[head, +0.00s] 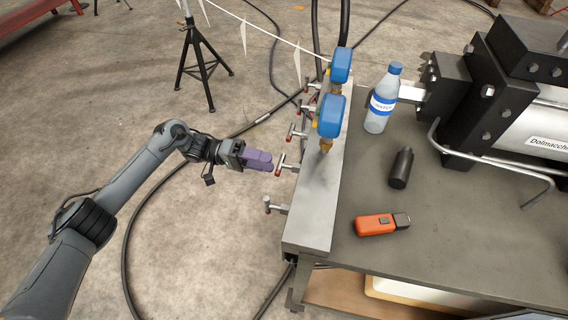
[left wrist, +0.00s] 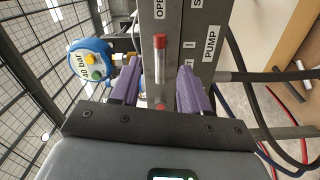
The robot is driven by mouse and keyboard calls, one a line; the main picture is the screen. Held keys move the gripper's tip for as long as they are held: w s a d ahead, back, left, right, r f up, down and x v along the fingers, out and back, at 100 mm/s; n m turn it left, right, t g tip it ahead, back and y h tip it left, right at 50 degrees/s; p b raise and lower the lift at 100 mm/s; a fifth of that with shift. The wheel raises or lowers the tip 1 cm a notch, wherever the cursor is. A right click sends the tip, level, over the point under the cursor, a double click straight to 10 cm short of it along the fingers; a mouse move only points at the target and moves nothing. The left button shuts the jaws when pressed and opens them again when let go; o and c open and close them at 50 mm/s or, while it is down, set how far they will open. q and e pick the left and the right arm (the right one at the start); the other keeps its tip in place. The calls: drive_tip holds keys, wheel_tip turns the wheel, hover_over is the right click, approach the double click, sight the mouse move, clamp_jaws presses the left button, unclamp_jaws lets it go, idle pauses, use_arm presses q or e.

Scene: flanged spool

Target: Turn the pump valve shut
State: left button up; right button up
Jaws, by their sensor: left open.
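My left gripper (head: 270,163) reaches in from the left in the head view, with its purple fingers pointing at a T-shaped valve handle (head: 281,164) with red ends on the side of the grey manifold (head: 318,195). In the left wrist view the open fingers (left wrist: 160,88) stand either side of a metal handle bar (left wrist: 160,65) with red ends. I cannot tell whether they touch it. A label reading PUMP (left wrist: 210,42) is on the panel beside this handle. My right gripper is not in view.
Another T-handle (head: 297,132) and a lower valve (head: 273,206) sit along the manifold near the gripper. Blue gauges (head: 331,116) stand on top. A bottle (head: 382,100), black cylinder (head: 401,168) and orange tool (head: 376,224) are on the bench. Hoses lie on the floor.

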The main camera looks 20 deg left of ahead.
sight(283, 164)
use_arm(q)
drive_tip(key=shift+w+d, duration=0.2)
drive_tip(key=shift+d, duration=1.25)
drive_tip(key=shift+w+d, duration=0.15)
drive_tip(key=shift+d, duration=1.25)
drive_tip(key=shift+c, duration=0.4)
